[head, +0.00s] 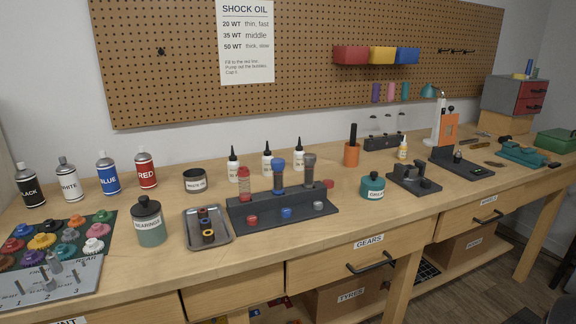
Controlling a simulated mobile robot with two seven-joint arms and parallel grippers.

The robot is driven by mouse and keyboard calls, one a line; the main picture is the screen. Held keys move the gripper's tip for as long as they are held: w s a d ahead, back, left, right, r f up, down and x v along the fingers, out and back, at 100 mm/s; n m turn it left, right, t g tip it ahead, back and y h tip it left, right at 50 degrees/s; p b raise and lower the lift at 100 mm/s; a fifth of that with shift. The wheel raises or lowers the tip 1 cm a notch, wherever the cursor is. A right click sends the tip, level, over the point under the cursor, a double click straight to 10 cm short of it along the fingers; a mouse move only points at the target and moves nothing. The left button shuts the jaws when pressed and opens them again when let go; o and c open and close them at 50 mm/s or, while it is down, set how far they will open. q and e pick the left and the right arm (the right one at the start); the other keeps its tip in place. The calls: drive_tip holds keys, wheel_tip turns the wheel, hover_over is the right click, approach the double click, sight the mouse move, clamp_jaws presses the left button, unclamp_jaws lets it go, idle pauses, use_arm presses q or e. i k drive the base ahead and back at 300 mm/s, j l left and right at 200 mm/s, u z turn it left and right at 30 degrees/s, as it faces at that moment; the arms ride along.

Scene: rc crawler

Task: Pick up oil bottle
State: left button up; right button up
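Three white oil bottles with black pointed caps stand upright in a row at the back of the bench: a left one (233,170), a middle one (267,162) and a right one (299,157). Their labels are too small to read. The black shock stand (325,207) in front of them holds red, blue and dark grey shocks, which partly cover the bottles. A small bottle with a yellow label (403,151) stands farther right. Neither of my grippers is in view.
Spray cans (108,176), a waste oil tin (195,181), a bearings jar (149,222) and a metal tray (220,238) stand to the left. An orange cup (352,154) and a grease jar (372,186) are to the right. A sign (245,42) hangs on the pegboard.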

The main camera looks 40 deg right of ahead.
sight(298, 156)
drive_tip(key=k+l, duration=0.1)
drive_tip(key=l, duration=0.3)
drive_tip(key=k+l+u, duration=0.1)
drive_tip(key=l, duration=0.25)
drive_tip(key=k+l, duration=0.1)
drive_tip(key=l, duration=0.3)
drive_tip(key=k+l+u, duration=0.15)
drive_tip(key=l, duration=0.6)
drive_tip(key=k+l+u, duration=0.1)
drive_tip(key=l, duration=0.25)
drive_tip(key=k+l, duration=0.25)
drive_tip(key=l+u, duration=0.05)
drive_tip(key=l, duration=0.05)
